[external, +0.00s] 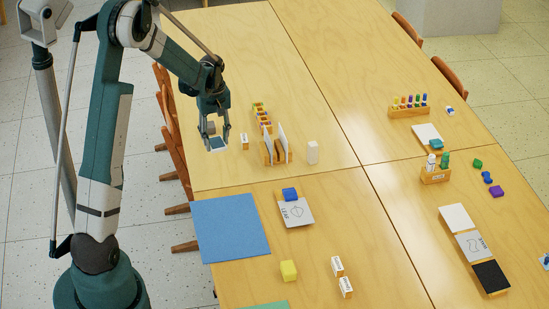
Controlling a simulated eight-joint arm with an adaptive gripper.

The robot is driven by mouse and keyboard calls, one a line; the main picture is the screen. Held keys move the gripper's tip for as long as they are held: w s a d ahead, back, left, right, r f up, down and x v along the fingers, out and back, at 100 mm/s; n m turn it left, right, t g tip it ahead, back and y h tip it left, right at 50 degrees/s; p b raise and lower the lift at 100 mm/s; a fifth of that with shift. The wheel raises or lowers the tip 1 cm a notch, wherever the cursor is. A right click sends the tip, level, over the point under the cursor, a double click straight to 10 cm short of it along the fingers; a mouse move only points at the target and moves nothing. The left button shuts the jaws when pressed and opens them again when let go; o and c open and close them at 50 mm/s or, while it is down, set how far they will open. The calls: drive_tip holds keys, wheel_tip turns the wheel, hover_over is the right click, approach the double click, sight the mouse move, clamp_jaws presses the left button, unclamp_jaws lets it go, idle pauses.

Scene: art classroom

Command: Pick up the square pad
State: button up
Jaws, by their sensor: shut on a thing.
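My gripper (215,135) hangs at the left edge of the far left table, its fingers pointing down. It is shut on a small square pad (217,144), dark blue-teal with a pale edge, which shows between and just below the fingertips. I cannot tell from this view whether the pad touches the tabletop or is held above it. The fingers partly cover the pad.
A small white block (244,140) and a wooden rack with cards (276,150) stand right of my gripper. A blue mat (231,229) lies nearer. Chairs (172,130) line the left edge.

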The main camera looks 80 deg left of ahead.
drive_tip(key=shift+r, duration=0.55)
